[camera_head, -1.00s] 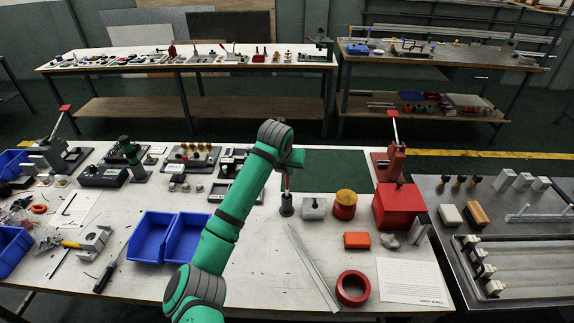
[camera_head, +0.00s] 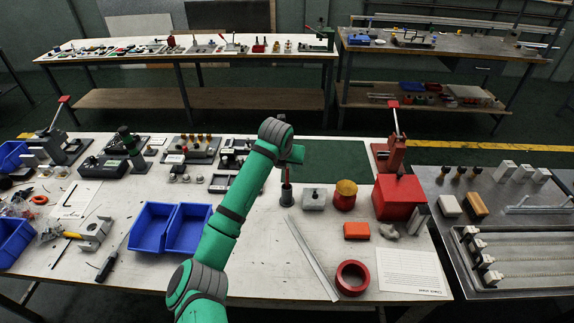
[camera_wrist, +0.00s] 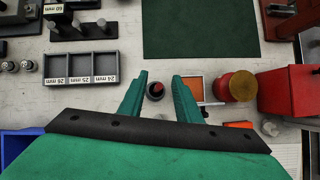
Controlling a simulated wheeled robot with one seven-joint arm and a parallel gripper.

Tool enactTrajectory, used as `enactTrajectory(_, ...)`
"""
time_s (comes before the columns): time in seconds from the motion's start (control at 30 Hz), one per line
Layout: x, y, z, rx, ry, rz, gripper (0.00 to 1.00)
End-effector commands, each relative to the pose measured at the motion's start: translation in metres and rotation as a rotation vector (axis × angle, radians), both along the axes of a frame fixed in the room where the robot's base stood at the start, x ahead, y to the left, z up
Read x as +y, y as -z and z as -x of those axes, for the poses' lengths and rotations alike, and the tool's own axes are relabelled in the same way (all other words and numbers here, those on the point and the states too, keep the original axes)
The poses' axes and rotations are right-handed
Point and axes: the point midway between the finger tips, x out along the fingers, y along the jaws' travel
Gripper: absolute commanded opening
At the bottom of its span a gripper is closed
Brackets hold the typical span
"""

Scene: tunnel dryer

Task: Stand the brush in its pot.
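The brush (camera_head: 287,174), a thin stick with a red part, stands upright in the small dark round pot (camera_head: 286,196) on the white table. In the wrist view the brush's red end (camera_wrist: 157,88) shows inside the dark ring of the pot (camera_wrist: 151,97). My gripper (camera_head: 294,154) is above the brush in the head view. In the wrist view my gripper (camera_wrist: 160,76) is open, with a clear gap between its green fingers, one on each side of the pot in the picture. I see nothing held. The brush's lower end is hidden inside the pot.
A grey block (camera_head: 314,200), a red jar with a yellow lid (camera_head: 345,196) and a red box (camera_head: 399,198) stand right of the pot. A green mat (camera_head: 335,160) lies behind it. Blue bins (camera_head: 188,228) and a metal strip (camera_head: 312,258) are nearer the front.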

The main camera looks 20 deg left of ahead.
Motion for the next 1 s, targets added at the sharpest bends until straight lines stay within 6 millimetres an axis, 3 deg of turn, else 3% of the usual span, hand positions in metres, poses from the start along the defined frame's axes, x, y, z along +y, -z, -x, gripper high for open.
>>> enactTrajectory(0.33,0.0,-0.009,0.004,-0.002,0.0,0.0,0.31)
enactTrajectory(0.7,-0.004,-0.065,0.038,-0.003,0.001,-0.001,0.31)
enactTrajectory(1.0,-0.006,-0.092,0.054,-0.001,0.0,0.0,0.31)
